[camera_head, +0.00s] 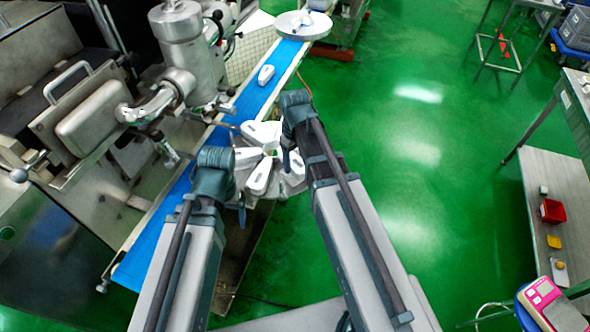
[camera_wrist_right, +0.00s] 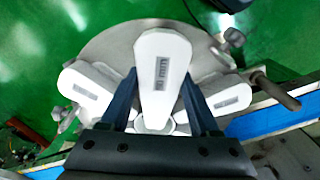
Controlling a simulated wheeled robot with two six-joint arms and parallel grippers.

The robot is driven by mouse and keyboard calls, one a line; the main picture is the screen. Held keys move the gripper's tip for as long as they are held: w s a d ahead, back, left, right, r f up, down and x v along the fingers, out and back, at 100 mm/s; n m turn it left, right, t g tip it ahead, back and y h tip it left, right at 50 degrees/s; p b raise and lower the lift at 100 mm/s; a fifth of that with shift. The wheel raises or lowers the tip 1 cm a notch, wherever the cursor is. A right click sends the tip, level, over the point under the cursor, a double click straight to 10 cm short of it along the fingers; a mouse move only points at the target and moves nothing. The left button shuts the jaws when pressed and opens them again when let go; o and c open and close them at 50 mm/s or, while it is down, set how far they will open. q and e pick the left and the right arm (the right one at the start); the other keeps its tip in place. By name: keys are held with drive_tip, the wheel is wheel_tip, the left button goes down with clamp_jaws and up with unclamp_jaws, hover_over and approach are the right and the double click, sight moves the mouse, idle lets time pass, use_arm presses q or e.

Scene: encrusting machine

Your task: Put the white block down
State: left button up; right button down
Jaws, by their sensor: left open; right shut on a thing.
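The white block (camera_wrist_right: 165,48), tapered and with a grey "mm" label, sits between the fingers of my right gripper (camera_wrist_right: 162,95) in the right wrist view. My right gripper is shut on it, over a round metal plate (camera_wrist_right: 112,42). I cannot tell whether the block touches the plate. In the head view my right gripper (camera_head: 288,158) is at the right side of the cluster of white blocks, and its arm partly hides them. My left gripper (camera_head: 241,207) is open at the cluster's left front, its fingers partly hidden by the wrist.
Other labelled white blocks lie on either side, one at left (camera_wrist_right: 92,92) and one at right (camera_wrist_right: 235,95). The steel machine (camera_head: 95,115) stands left.

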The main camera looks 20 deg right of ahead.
sight(295, 167)
drive_tip(key=shift+f+b, duration=1.25)
drive_tip(key=shift+f, duration=0.35)
drive_tip(key=shift+r, duration=0.1)
